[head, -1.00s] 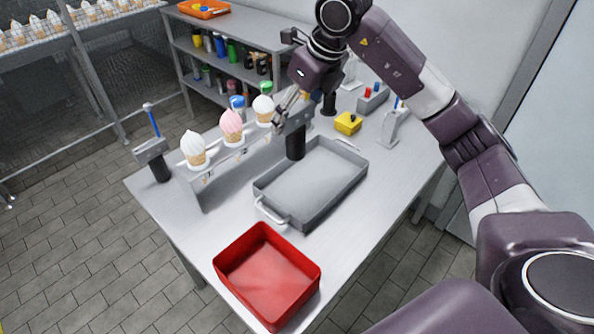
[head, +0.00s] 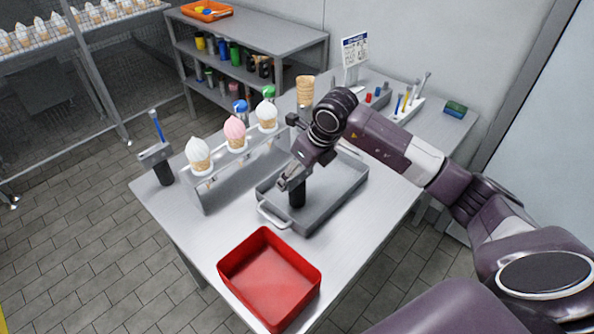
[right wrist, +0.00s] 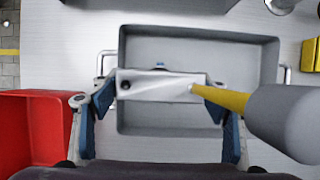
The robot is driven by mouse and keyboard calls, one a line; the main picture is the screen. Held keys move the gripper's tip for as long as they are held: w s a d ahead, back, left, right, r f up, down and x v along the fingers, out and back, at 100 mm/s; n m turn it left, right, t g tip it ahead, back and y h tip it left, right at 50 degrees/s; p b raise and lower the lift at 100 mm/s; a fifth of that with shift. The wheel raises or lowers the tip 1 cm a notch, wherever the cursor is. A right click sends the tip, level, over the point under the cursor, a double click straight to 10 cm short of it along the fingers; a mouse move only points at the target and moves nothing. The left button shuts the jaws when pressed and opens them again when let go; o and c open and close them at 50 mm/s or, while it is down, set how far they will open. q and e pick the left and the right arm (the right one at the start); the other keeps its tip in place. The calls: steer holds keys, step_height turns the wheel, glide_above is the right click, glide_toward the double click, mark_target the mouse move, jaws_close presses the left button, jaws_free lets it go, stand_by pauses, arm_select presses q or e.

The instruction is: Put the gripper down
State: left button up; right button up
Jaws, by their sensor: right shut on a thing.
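My right gripper (head: 290,182) is shut on a cone gripper, whose black handle (head: 297,196) hangs down over the grey metal tray (head: 262,190). In the right wrist view the fingers clasp the tool's grey head (right wrist: 150,86) from both sides. A yellow rod with a thick grey end (right wrist: 290,118) sticks up from it towards the camera. The tray lies below it. I cannot tell whether the handle touches the tray floor. A second cone gripper (head: 162,170) with a blue rod stands at the table's left edge. My left gripper is not in view.
A red bin (head: 268,275) sits at the table's near end. A grey rack (head: 215,193) with three ice cream cones stands left of the tray. A stack of cones (head: 305,90), a sign (head: 355,50) and small holders stand at the far end. The table's left front is clear.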

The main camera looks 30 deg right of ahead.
steer(key=o, duration=0.9)
steer(key=shift+f, duration=0.15)
steer(key=o, duration=0.5)
steer(key=shift+r, duration=0.2)
steer(key=b+v, duration=0.2)
steer(key=v, duration=1)
